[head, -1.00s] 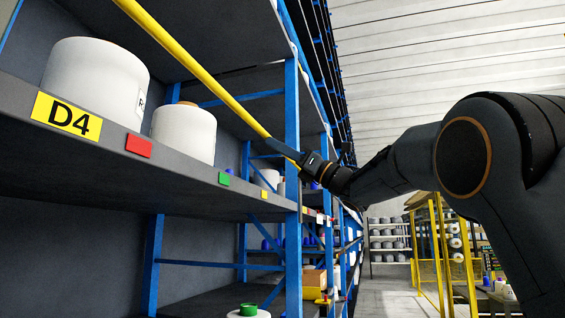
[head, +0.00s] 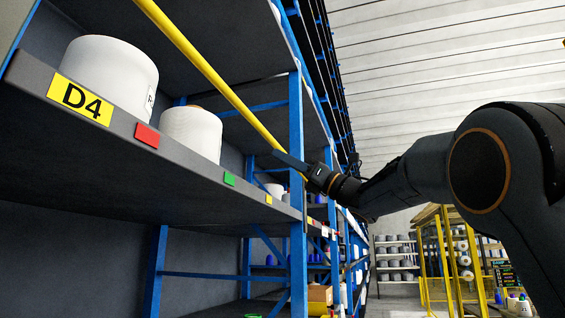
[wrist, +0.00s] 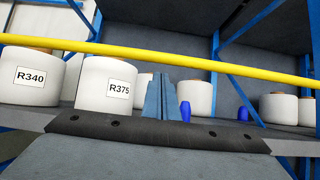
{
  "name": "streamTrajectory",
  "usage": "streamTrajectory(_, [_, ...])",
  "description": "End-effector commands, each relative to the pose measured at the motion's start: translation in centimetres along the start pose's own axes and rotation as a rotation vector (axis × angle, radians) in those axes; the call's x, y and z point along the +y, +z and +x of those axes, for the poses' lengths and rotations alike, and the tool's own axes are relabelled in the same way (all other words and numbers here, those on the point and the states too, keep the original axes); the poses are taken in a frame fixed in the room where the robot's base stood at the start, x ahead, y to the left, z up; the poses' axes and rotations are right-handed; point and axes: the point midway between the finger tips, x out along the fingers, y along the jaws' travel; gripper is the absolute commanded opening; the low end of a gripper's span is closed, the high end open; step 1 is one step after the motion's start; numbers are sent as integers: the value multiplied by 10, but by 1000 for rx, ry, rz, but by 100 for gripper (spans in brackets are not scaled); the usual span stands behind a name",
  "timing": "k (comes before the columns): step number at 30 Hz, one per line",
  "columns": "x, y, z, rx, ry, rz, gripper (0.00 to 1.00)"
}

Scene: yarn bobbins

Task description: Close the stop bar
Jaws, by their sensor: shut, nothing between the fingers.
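The yellow stop bar (head: 208,72) slants down from the top of the head view, across the front of the shelf bay, to the blue upright by my gripper. In the wrist view the bar (wrist: 160,58) crosses the whole picture in front of the white bobbins. My gripper (head: 278,155) is shut and empty, its fingers overlapping the lower end of the bar in the head view. In the wrist view the closed fingertips (wrist: 160,76) show just below the bar. I cannot tell whether they touch it.
A grey shelf with a D4 label (head: 81,99) carries white bobbins (head: 108,75). Bobbins marked R340 (wrist: 38,77) and R375 (wrist: 110,83) stand behind the bar. A blue upright (head: 296,150) is close to my gripper. The aisle (head: 398,298) on the right looks open.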

Motion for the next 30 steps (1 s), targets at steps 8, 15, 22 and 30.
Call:
streamTrajectory(8, [-2,-12,-34,2,-3,1,0])
streamTrajectory(15, [-1,-12,-82,2,-1,1,0])
streamTrajectory(22, [-1,-11,-106,2,0,3,0])
streamTrajectory(30, [0,-10,-109,2,1,3,0])
